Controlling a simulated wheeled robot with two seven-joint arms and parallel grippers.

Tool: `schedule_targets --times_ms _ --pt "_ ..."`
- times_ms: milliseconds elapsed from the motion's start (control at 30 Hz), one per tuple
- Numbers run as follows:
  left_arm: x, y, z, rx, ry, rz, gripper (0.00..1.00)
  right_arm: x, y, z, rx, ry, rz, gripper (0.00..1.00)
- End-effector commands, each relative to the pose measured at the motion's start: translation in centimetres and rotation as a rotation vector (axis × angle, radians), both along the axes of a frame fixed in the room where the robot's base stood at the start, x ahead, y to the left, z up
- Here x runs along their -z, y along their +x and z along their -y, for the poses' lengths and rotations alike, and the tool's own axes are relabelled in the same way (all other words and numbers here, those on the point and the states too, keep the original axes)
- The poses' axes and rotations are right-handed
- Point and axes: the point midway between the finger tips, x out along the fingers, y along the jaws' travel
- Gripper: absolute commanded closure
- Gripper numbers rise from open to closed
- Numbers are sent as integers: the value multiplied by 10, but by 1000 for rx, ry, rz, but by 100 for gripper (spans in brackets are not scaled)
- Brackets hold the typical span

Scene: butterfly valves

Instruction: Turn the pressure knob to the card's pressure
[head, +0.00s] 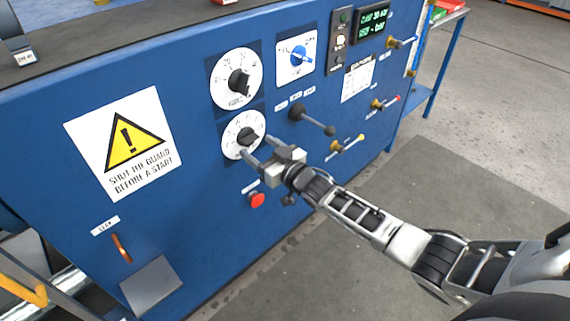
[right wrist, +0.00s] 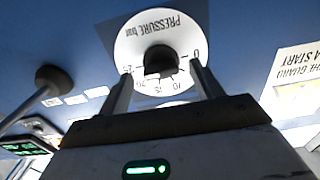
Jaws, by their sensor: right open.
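The pressure knob (head: 247,136) is a black knob on a round white dial, the lower of two dials on the blue panel. In the right wrist view the knob (right wrist: 160,60) shows on its dial marked "PRESSURE bar" (right wrist: 150,30), upside down. My right gripper (head: 257,147) is open at the dial. In the right wrist view its fingers (right wrist: 161,72) stand on either side of the knob; I cannot tell whether they touch it. A white card (head: 358,80) with small print is on the panel to the right; its figures are too small to read.
Above is another dial with a black knob (head: 239,82). Nearby are a blue knob (head: 299,55), a black-balled lever (head: 297,113), a red button (head: 257,200) and a green-lettered display (head: 372,24). A yellow warning sign (head: 124,143) is at left. The floor in front is clear.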

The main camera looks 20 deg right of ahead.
Motion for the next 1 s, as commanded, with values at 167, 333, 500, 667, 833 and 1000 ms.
schedule_targets --times_ms 167,333,500,667,833,1000 --pt "-5 -1 -1 2 13 -6 64 -1 -41 14 -1 -3 -4 35" --pt "-3 -2 -2 4 21 -13 64 0 -80 28 -1 -2 -5 35" --pt "0 -3 -3 5 28 -20 64 0 -111 40 -1 -1 -4 35" --pt "-1 -2 -3 6 29 -18 64 0 -129 46 0 0 -2 35" --pt "-1 -2 -3 6 29 -17 64 0 -134 48 -1 -1 -2 35" --pt "-2 -2 -2 8 29 -15 64 0 -134 48 0 -1 -2 35"
